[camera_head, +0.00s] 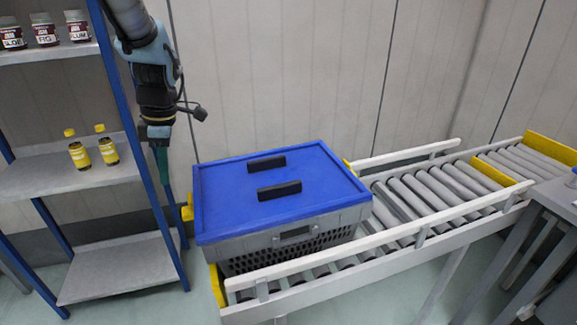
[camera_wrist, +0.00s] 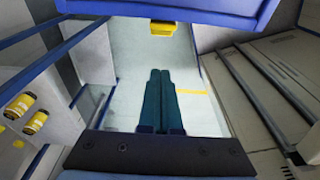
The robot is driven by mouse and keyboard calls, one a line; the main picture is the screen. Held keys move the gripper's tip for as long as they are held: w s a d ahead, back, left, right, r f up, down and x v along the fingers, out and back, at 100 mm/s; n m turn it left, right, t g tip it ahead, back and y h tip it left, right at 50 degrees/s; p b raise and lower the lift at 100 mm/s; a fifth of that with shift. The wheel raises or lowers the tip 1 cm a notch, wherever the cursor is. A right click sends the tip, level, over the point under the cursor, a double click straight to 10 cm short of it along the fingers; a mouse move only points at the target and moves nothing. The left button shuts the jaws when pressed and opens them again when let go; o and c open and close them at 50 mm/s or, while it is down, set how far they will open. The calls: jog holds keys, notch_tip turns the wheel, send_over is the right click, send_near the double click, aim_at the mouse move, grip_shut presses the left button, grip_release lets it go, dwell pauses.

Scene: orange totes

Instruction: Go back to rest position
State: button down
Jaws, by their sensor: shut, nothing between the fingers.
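My gripper (camera_head: 162,165) hangs pointing down from my arm, between the shelf rack and the lidded crate. In the wrist view its two dark green fingers (camera_wrist: 160,80) lie side by side, shut and empty. The grey crate (camera_head: 293,240) with a blue lid (camera_head: 230,190) stands on the roller conveyor, to the right of my gripper. The lid has two black handles and lies on the crate. A blue edge (camera_wrist: 190,8) shows at the top of the wrist view.
A shelf rack (camera_head: 75,178) with blue posts stands close on the left. It holds dark jars (camera_head: 45,30) above and two yellow bottles (camera_head: 107,148) below. The roller conveyor (camera_head: 400,262) runs right, its far rollers bare. A grey table (camera_head: 560,200) is at the right edge. A wall (camera_head: 290,80) is behind.

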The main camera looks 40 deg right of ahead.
jog(key=shift+r+p, duration=0.45)
jog(key=shift+r, duration=0.45)
jog(key=s+a+m+h, duration=0.1)
jog(key=s+a+m, duration=0.2)
jog(key=a+m, duration=0.4)
jog(key=s+a+r+m, duration=0.1)
jog(key=s+a+m, duration=0.2)
jog(key=a, duration=1.5)
jog(key=m, duration=0.4)
jog(key=shift+s+a+t+h, duration=0.15)
jog(key=shift+t+h, duration=0.25)
